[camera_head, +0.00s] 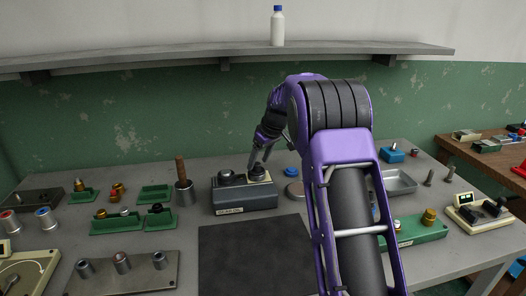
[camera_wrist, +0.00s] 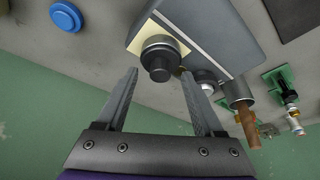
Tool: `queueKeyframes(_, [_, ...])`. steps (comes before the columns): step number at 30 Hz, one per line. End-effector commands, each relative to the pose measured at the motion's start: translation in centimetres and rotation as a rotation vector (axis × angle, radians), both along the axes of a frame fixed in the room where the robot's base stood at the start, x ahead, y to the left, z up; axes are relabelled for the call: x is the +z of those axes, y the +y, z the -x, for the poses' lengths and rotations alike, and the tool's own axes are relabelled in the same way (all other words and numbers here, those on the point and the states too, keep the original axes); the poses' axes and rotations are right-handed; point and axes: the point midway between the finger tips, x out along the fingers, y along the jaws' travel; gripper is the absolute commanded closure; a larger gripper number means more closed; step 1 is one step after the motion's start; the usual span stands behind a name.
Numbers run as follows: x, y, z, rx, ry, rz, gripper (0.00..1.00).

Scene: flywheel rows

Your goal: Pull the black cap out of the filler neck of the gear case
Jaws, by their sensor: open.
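The gear case (camera_head: 245,200) is a grey box with a label on its front, in the middle of the bench. The black cap (camera_wrist: 160,58) is round and stepped, and sits upright on a cream plate on top of the case. In the head view the cap (camera_head: 258,172) is partly hidden by my gripper (camera_head: 262,158). In the wrist view my gripper (camera_wrist: 160,73) is open, with its fingertips either side of the cap's near end. I cannot tell whether they touch it.
A second dark round fitting (camera_head: 227,177) stands on the case's left, close to one finger. A metal pot with a wooden handle (camera_head: 181,170) is left of it. A dark mat (camera_head: 255,255) lies clear in front.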

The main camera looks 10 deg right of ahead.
Motion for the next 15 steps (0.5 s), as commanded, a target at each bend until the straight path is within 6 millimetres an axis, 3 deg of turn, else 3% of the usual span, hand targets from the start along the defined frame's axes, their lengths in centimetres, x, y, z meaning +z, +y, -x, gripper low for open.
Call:
queueKeyframes(12, [-0.91,0.24,-0.34,0.0,-0.001,0.0,0.31])
queueKeyframes(15, [-0.9,0.23,-0.33,0.0,-0.001,-0.001,0.45])
